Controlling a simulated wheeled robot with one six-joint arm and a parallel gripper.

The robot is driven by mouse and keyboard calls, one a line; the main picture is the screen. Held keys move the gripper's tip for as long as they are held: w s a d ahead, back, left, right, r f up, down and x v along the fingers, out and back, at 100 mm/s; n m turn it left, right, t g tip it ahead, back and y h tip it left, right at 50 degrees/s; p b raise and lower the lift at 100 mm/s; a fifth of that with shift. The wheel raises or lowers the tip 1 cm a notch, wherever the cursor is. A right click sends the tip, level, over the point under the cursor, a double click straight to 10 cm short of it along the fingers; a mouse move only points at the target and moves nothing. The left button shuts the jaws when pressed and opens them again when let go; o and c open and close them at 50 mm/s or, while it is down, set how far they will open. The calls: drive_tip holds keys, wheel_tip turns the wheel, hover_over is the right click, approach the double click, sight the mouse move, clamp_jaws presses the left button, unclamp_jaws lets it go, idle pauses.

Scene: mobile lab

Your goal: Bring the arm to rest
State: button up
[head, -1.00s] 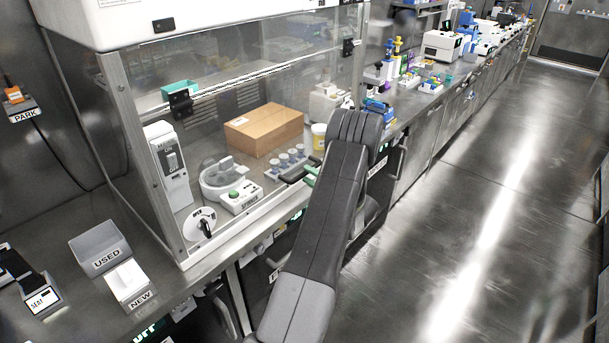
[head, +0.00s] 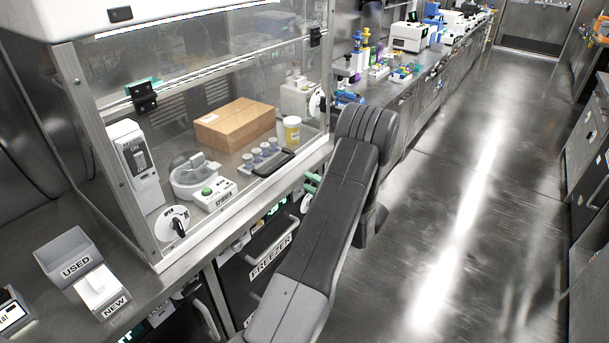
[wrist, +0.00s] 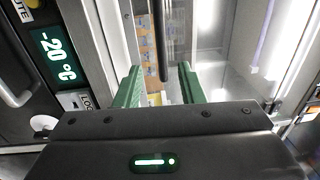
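My arm reaches out over the aisle edge of the bench in the head view, bent at the elbow. In the wrist view my gripper (wrist: 160,88) shows two green fingers standing well apart. The gap between them holds nothing that I can make out as gripped. A dark vertical bar stands beyond the fingertips. In the head view only a bit of green finger shows beside the arm, and the rest of the gripper is hidden behind it.
A glass-fronted cabinet (head: 62,75) stands on the bench, with a cardboard box (head: 235,124) and a spinner (head: 195,180) inside. A freezer door (head: 270,256) lies below. USED (head: 75,268) and NEW (head: 113,308) bins sit at left. The aisle floor (head: 480,220) at right is clear.

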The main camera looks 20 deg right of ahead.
sight(281, 166)
drive_tip(key=p+x, duration=0.3)
drive_tip(key=x, duration=1)
drive_tip(key=shift+w+a+r, duration=0.15)
drive_tip(key=shift+w, duration=0.05)
drive_tip(key=shift+s+d, duration=0.4)
drive_tip(key=shift+s, duration=0.1)
